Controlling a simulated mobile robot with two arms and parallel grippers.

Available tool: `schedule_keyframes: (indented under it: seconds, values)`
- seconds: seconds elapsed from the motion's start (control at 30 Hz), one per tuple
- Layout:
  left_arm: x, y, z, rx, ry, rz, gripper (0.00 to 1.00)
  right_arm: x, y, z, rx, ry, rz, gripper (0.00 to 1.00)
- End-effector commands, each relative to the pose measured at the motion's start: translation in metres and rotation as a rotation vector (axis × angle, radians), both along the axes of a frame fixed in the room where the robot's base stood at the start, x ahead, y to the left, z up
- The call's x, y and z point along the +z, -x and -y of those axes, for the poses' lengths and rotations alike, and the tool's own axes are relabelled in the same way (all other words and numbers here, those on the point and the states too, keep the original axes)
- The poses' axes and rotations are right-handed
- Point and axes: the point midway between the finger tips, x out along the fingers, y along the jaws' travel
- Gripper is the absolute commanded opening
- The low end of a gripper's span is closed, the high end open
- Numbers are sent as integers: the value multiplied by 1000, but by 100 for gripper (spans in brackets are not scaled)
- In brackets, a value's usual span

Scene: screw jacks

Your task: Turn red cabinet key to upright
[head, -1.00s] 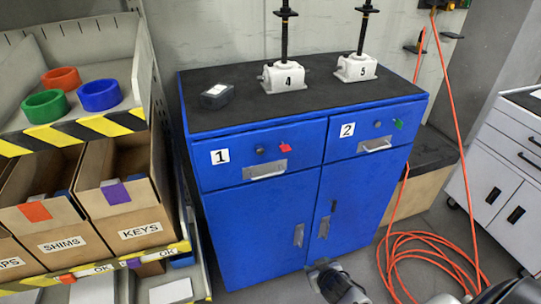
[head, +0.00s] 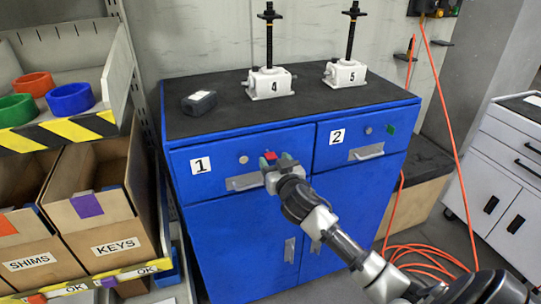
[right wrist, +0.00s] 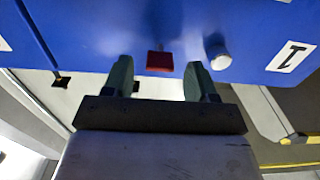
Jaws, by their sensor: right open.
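The red key (head: 270,155) sits on the front of drawer 1 of the blue cabinet (head: 245,235). My right gripper (head: 277,160) is open in front of it. In the right wrist view the red key (right wrist: 160,60) shows between the two fingertips of the right gripper (right wrist: 159,72), with a gap on each side. It looks like a wide red block there, and I cannot tell its exact angle. A round silver knob or lock (right wrist: 219,57) lies beside the right fingertip in that view. My left gripper is not in view.
Drawer 2 has a green key (head: 390,128) and a handle (head: 366,153). Jacks 4 (head: 269,83) and 5 (head: 344,73) and a dark box (head: 199,103) stand on the cabinet top. Shelving with bins (head: 100,215) is at left, an orange hose (head: 425,260) at right.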

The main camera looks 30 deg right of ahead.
Motion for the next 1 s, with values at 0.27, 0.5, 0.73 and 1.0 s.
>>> schedule_keyframes:
  seconds: [0.27,0.5,0.73,1.0]
  values:
    - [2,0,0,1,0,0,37,0,-29,7,0,1,-1,57]
    - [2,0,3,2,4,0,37,-1,-31,7,0,0,-1,57]
    - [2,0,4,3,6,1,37,-1,-31,7,0,0,-1,33]
    - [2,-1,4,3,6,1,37,-1,-30,7,0,2,-1,8]
